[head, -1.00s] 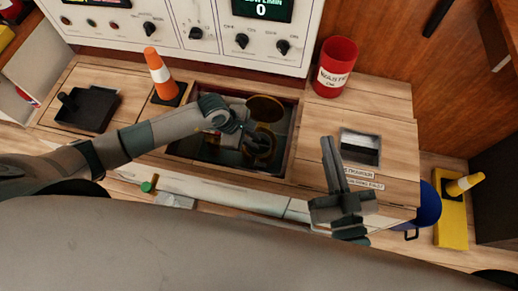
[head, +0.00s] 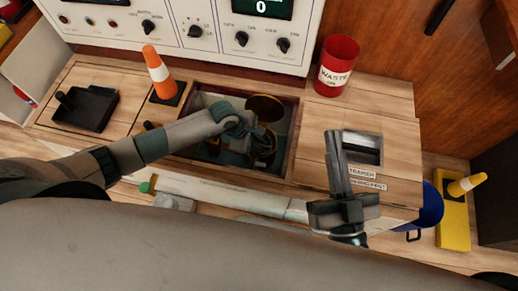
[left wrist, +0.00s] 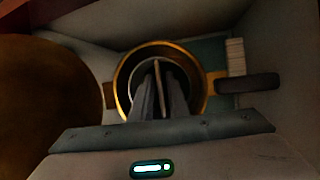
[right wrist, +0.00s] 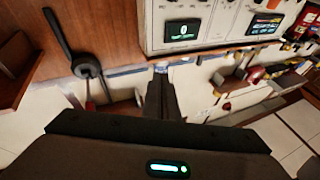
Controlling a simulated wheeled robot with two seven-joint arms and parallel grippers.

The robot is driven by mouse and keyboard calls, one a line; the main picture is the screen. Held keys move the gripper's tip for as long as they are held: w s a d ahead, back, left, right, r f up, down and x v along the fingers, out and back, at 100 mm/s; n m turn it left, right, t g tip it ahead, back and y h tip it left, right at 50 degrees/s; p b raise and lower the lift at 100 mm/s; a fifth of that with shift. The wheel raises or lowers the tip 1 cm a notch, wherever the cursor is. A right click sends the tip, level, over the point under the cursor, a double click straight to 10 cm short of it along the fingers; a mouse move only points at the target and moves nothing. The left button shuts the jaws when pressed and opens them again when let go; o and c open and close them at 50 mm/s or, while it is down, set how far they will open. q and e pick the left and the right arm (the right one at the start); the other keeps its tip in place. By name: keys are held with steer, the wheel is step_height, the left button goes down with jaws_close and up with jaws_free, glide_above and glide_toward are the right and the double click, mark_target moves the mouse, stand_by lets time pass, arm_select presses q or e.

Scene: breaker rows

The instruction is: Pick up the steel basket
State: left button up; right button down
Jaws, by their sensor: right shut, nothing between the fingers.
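In the left wrist view, a round brass-coloured housing (left wrist: 120,82) stands in the recess, with a pale grey inner rim (left wrist: 134,80) that looks like the steel basket's. My left gripper (left wrist: 158,72) reaches down over it, and a thin upright strip shows between its fingers. I cannot tell whether they grip it. In the head view my left gripper (head: 258,150) is inside the recess, and its wrist hides most of the housing (head: 270,150). My right gripper (head: 333,136) is shut and empty above the counter, right of the recess.
The recess has a wooden rim (head: 292,150). A round brass lid (head: 264,108) stands behind the housing. An orange cone (head: 158,72) stands left, a red waste bin (head: 337,66) behind right, and a black tray (head: 88,108) far left. A metal-framed slot (head: 363,148) lies by my right gripper.

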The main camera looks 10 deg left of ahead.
mark_target(260, 145)
arm_select(q)
jaws_close()
steer(key=shift+r, duration=0.2)
